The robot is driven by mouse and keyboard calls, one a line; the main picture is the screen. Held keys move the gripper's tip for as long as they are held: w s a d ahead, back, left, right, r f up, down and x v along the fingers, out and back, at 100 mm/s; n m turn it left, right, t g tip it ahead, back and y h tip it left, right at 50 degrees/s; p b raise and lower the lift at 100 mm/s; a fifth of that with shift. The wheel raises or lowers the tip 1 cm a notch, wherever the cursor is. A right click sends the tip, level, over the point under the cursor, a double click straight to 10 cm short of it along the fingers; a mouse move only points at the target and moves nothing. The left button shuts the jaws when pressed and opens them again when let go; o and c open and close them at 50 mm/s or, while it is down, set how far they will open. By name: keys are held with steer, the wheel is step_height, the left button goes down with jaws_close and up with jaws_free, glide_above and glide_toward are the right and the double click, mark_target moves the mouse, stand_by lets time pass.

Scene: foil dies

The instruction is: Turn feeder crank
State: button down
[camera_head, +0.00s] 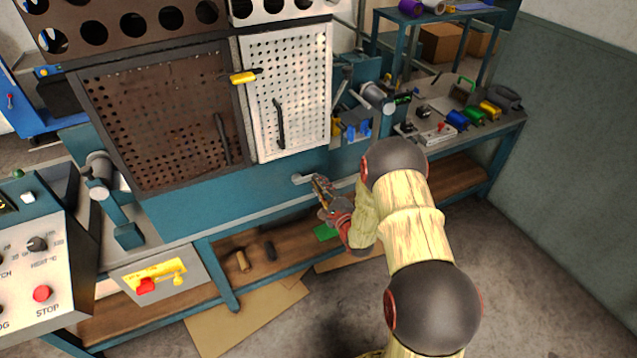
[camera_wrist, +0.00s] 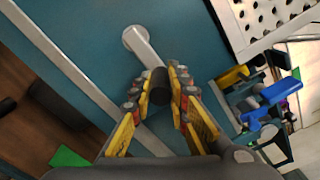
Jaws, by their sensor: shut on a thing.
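The feeder crank (camera_wrist: 150,48) sticks out from the teal front panel of the machine. It has a round pale hub, a pale arm and a dark cylindrical handle (camera_wrist: 159,86). In the head view the crank (camera_head: 302,179) shows as a small pale piece below the white perforated door. My gripper (camera_wrist: 158,93) has its yellow and grey fingers closed on both sides of the dark handle. In the head view my gripper (camera_head: 322,187) is at the crank, and its fingers largely hide the handle.
A pale rail (camera_wrist: 75,72) runs along the panel beside the crank. A blue clamp-like part (camera_wrist: 270,100) lies to the right in the wrist view. The white perforated door (camera_head: 290,90) stands above the crank. A control box with a red stop button (camera_head: 42,293) is at the left.

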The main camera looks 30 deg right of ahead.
steer(key=shift+f+m, duration=0.35)
steer(key=shift+m, duration=0.35)
steer(key=c, duration=1.7)
jaws_free()
steer(key=s, duration=1.2)
